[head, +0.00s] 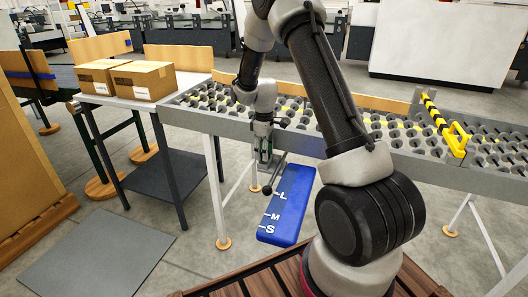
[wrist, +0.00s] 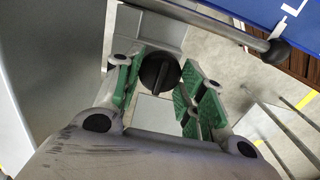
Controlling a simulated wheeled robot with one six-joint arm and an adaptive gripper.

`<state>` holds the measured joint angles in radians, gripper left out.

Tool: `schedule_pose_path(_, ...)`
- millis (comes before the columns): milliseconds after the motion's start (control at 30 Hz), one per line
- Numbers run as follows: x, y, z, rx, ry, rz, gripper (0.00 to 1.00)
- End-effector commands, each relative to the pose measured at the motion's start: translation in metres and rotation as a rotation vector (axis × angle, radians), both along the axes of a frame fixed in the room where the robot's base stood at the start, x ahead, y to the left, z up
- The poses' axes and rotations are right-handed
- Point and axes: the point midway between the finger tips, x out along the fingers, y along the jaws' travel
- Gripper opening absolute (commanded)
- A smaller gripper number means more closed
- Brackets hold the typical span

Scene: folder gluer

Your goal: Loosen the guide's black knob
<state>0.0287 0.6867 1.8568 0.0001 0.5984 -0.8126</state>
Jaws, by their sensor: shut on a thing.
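The black knob (wrist: 158,72) is round with a raised grip bar across its face. It shows in the wrist view on a grey block (wrist: 150,30). My gripper (wrist: 163,78) has its green-padded fingers on either side of the knob and is shut on it. In the head view my gripper (head: 264,152) points down at the front edge of the conveyor. The knob is hidden there. A blue board (head: 288,207) marked L, M and S slants below the gripper.
A metal rod with a dark ball end (wrist: 277,50) passes close by the knob; the ball shows below my gripper in the head view (head: 267,190). Two cartons (head: 143,80) stand on the left table.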

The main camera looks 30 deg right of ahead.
Motion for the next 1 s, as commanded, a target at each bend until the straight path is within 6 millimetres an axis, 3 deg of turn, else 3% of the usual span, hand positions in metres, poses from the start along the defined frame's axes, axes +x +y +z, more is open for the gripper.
schedule_pose_path(167,0.001,0.0,0.0,0.0,-0.001,0.0,0.16)
schedule_pose_path(200,0.001,0.0,0.0,0.0,-0.001,-0.001,0.47)
schedule_pose_path(300,0.0,0.0,0.0,0.0,-0.001,-0.001,0.63)
schedule_pose_path(667,0.0,0.0,0.004,0.0,-0.001,-0.001,0.63)
schedule_pose_path(767,0.001,0.0,0.016,0.0,-0.004,-0.001,0.63)
schedule_pose_path(1000,0.001,0.0,0.068,0.0,-0.006,-0.001,0.63)
